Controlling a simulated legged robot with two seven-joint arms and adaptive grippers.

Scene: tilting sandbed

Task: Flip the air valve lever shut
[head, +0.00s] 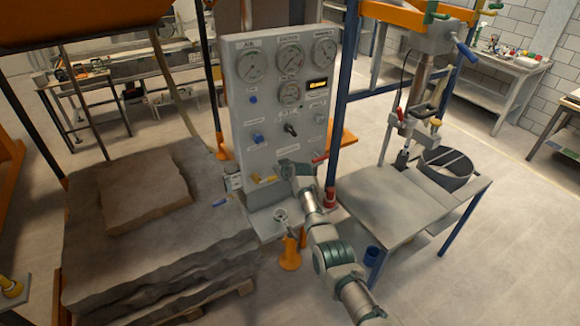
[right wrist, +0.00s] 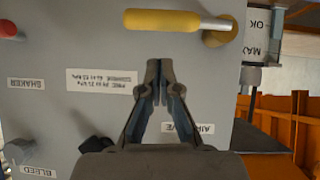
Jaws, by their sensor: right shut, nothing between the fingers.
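A grey control panel (head: 268,130) stands in the middle of the head view. A yellow-handled lever (head: 264,180) sits low on its face. In the right wrist view the yellow lever (right wrist: 175,21) lies horizontally, with its brass pivot at the right end. An upside-down, partly hidden label (right wrist: 190,128) appears to read AIR VALVE. My right gripper (head: 284,166) is in front of the panel, just right of the lever. In the wrist view its closed fingertips (right wrist: 159,66) point at the lever, apart from it in the picture and empty. My left gripper is not visible.
A red lever (head: 320,158) sits at the panel's right edge. Dark knobs (right wrist: 92,150) and a SHAKER label are near my gripper in the wrist view. A stone slab stack (head: 170,250) stands left of the panel. A steel table (head: 385,215) with a press stands right.

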